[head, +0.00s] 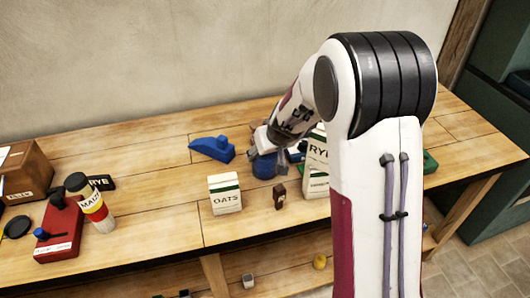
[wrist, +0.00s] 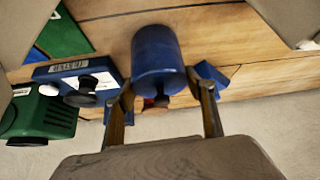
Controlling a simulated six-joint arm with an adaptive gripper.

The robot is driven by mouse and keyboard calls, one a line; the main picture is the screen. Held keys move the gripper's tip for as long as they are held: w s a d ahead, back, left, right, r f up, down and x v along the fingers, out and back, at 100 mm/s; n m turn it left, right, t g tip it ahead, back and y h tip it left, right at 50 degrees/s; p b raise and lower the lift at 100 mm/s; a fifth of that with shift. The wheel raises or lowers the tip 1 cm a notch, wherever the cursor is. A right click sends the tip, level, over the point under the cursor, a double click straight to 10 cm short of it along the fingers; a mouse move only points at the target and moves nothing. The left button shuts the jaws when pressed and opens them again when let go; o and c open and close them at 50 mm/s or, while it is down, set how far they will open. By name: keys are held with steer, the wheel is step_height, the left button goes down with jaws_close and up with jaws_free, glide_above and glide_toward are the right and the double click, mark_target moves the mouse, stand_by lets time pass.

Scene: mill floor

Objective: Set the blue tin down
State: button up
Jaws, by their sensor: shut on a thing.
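The blue tin (head: 264,168) is a round cylinder, seen near the middle of the table in the head view. It also fills the upper middle of the wrist view (wrist: 158,55). My gripper (wrist: 160,88) is shut on it, with one finger on each side. In the head view my gripper (head: 264,146) is above the tin and partly hidden by my arm. The tin is at or just above the wooden table (head: 150,185); I cannot tell whether its base touches.
A blue wedge-shaped object (head: 212,148) lies left of the tin. An OATS carton (head: 224,194), a small brown object (head: 280,196) and a RYE carton (head: 317,165) stand in front and right. A MAIZE canister (head: 91,203) and red box (head: 58,232) are farther left. Clear wood lies between.

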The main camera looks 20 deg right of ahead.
steer(key=shift+f, duration=0.25)
steer(key=o, duration=1.5)
steer(key=shift+r, duration=0.15)
steer(key=shift+s+r, duration=0.15)
steer(key=shift+r, duration=0.1)
steer(key=v, duration=1.1)
steer(key=shift+s+r, duration=0.1)
steer(key=shift+r, duration=0.05)
